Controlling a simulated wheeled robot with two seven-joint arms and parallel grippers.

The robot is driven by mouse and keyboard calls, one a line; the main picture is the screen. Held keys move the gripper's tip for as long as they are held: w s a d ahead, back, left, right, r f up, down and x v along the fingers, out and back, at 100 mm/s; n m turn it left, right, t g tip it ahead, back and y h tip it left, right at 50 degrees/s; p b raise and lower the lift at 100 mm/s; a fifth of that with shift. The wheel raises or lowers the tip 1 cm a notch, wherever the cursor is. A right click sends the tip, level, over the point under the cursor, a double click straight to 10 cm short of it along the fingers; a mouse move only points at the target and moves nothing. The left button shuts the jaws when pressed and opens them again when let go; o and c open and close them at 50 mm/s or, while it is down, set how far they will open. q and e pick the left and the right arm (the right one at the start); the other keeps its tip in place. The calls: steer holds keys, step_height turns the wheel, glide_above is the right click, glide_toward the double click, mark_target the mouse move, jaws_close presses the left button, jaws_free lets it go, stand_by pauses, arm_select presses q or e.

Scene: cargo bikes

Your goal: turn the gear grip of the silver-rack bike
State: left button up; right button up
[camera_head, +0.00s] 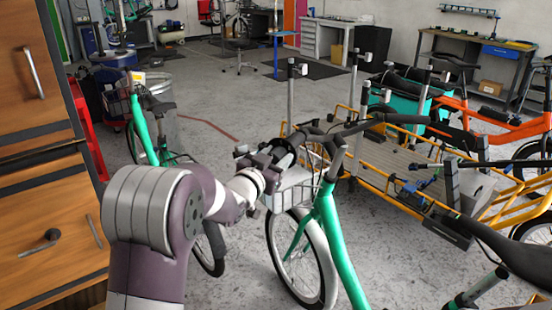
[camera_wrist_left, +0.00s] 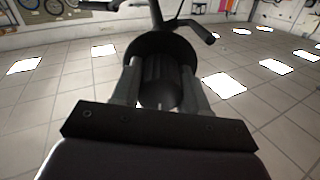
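The silver-rack bike has a green frame (camera_head: 330,225) and a silver wire rack (camera_head: 293,192) over its front wheel. Its dark handlebar (camera_head: 350,128) reaches left to my left gripper (camera_head: 270,160). In the left wrist view, the two grey fingers of my left gripper (camera_wrist_left: 160,85) stand on either side of the dark round grip end (camera_wrist_left: 158,92). A wider dark disc (camera_wrist_left: 160,42) lies beyond it. I cannot tell whether the fingers press on the grip. The gear grip's markings are hidden. My right gripper is not in view.
An orange cargo bike (camera_head: 385,185) with a long bed stands close on the right. Another green bike (camera_head: 140,125) stands at the left behind my arm. A wooden drawer cabinet (camera_head: 45,225) is at the left edge. The floor (camera_head: 235,105) beyond the handlebar is open.

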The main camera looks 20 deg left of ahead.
arm_select(q)
steer(key=shift+f+m+b, duration=0.15)
steer(key=shift+m+b, duration=0.65)
steer(key=shift+b, duration=0.1)
steer(key=shift+f+m+b, duration=0.15)
steer(key=shift+m+b, duration=0.65)
steer(key=shift+b, duration=0.05)
steer(key=m+b, duration=0.2)
steer(key=m, duration=0.1)
steer(key=shift+r+m+h+b, duration=0.15)
steer(key=shift+m+h+b, duration=0.15)
steer(key=shift+m+b, duration=0.85)
steer(key=shift+m, duration=0.45)
steer(key=o, duration=1)
steer(key=shift+o, duration=0.2)
steer(key=shift+r, duration=0.1)
steer(key=shift+s, duration=0.15)
